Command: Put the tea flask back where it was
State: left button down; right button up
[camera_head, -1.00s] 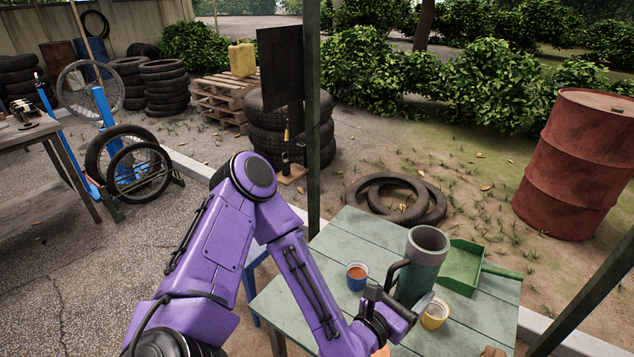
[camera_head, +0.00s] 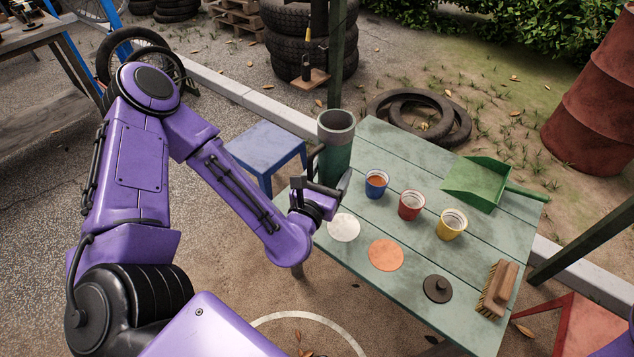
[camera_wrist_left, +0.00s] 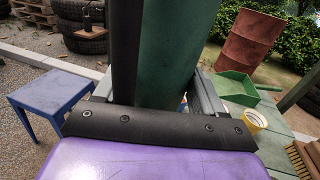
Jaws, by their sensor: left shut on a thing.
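The tea flask (camera_head: 337,157) is a tall green cylinder with a grey, open top and a dark handle. It is upright at the left end of the green table (camera_head: 420,205); I cannot tell whether its base touches the table. My left gripper (camera_head: 322,187) is shut on the flask, by its handle side. In the left wrist view the flask's green body (camera_wrist_left: 175,50) fills the middle, with the dark handle (camera_wrist_left: 126,50) beside it. A white disc (camera_head: 343,227) and an orange disc (camera_head: 385,255) lie on the table. My right gripper is not in view.
Blue (camera_head: 376,184), red (camera_head: 411,205) and yellow (camera_head: 451,224) cups stand in a row. A black lid (camera_head: 437,289), a brush (camera_head: 498,289) and a green dustpan (camera_head: 477,184) are also on the table. A blue stool (camera_head: 266,148) stands left of it.

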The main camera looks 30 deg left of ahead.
aim_at(319, 174)
pick_arm(q)
jog(key=a, duration=0.1)
jog(key=a+f+y+b, duration=0.1)
jog(key=f+n, duration=0.1)
jog(key=shift+s+a+y, duration=0.3)
jog(key=shift+a, duration=0.1)
jog(key=w+a+f, duration=0.2)
jog(key=w+f, duration=0.2)
jog(key=w+a+f, duration=0.3)
jog(key=w+f, duration=0.1)
jog(key=w+a+f+b, duration=0.1)
jog(key=w+a+f, duration=0.1)
jog(key=w+f, duration=0.2)
jog(key=shift+a+f, duration=0.2)
jog(key=shift+f, duration=0.3)
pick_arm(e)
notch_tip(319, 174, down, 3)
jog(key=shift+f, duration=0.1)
pick_arm(q)
jog(key=shift+r, duration=0.1)
